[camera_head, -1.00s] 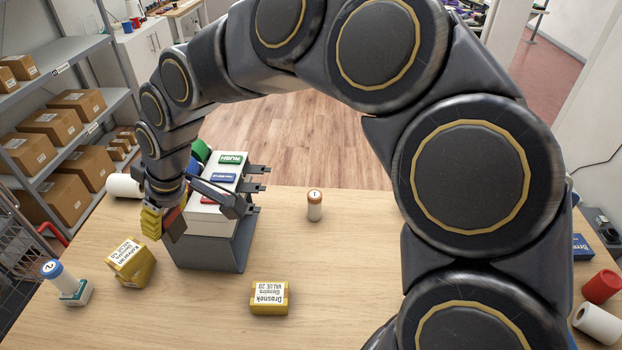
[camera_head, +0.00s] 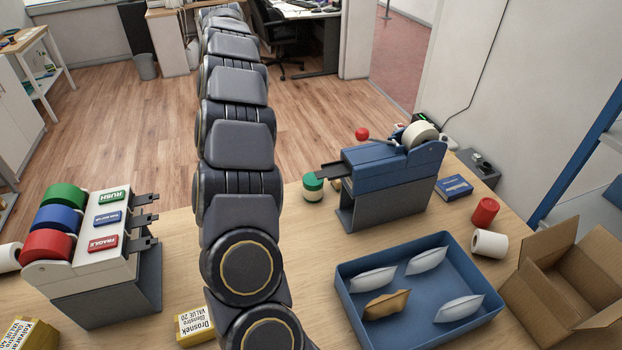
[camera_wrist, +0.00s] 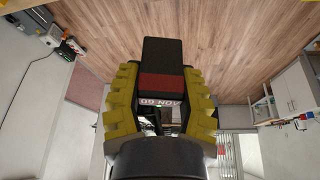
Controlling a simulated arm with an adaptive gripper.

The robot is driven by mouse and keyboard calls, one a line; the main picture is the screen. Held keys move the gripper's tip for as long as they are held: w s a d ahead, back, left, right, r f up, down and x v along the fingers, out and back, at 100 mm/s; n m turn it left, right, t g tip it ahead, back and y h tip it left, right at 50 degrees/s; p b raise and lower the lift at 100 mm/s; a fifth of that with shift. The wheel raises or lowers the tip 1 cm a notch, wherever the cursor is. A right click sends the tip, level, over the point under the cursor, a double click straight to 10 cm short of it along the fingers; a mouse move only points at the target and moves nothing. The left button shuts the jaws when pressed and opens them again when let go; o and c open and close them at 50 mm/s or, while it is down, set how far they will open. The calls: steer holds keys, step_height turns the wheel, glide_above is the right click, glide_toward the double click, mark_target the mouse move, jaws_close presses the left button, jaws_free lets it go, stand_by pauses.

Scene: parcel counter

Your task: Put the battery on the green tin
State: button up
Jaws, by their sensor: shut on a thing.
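My gripper (camera_wrist: 160,100) shows in the wrist view. Its yellow ridged fingers are shut on a black block (camera_wrist: 162,52) with a dark red band and a strip reading "09 NOV". It looks like a date stamp; I see nothing marking it as a battery. The floor lies behind it. In the head view my arm stretches away past the far counter edge, and its end is not visible. A small round container with a green lid (camera_head: 313,183) and pale body, probably the green tin, stands left of the blue machine. I cannot identify a battery elsewhere.
The blue tape machine (camera_head: 392,170) stands beside the green-lidded container. A blue tray (camera_head: 362,325) with several pouches, an open carton (camera_head: 560,290), a red cylinder (camera_head: 485,212) and a white roll (camera_head: 489,244) are right. A label dispenser (camera_head: 110,270) and yellow boxes are left.

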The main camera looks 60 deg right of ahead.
mark_target(314, 177)
steer(key=shift+s+d+f+m+g, duration=0.5)
steer(key=shift+s+d+m+g, duration=0.7)
steer(key=shift+s+d+m, duration=3.25)
steer(key=d+f+n, duration=0.1)
steer(key=f, duration=0.6)
steer(key=s+d+f+n, duration=0.1)
steer(key=f, duration=0.5)
steer(key=s+d+f+n, duration=0.1)
steer(key=f, duration=0.6)
steer(key=shift+s+d+f+h, duration=0.15)
steer(key=shift+d+f+h, duration=0.05)
steer(key=shift+f+h, duration=0.15)
steer(key=shift+f, duration=0.2)
steer(key=o, duration=1)
steer(key=shift+r, duration=0.1)
steer(key=v, duration=1.2)
steer(key=shift+r, duration=0.1)
